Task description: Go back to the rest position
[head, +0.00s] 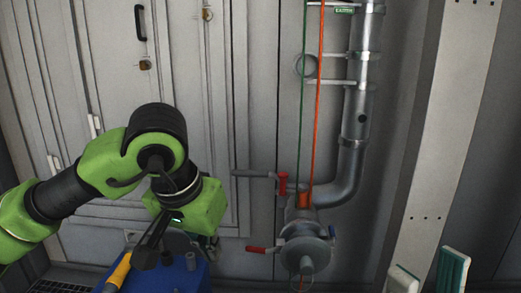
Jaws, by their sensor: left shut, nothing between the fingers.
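My left arm comes in from the left, green and black. My left gripper (148,256) points down in the lower left part of the head view and is shut with nothing visible in it. It shows in front of a blue object (188,279) at the bottom edge, beside a yellow handle-like part (120,270). I cannot tell whether the gripper touches either one. My right gripper is not in view.
A grey pipe (355,128) runs down the wall to a round valve body (305,250) with red handles (282,184). Green and orange lines hang beside it. Grey cabinet doors (110,50) stand behind my arm. Green-and-white pieces (452,270) stand at lower right.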

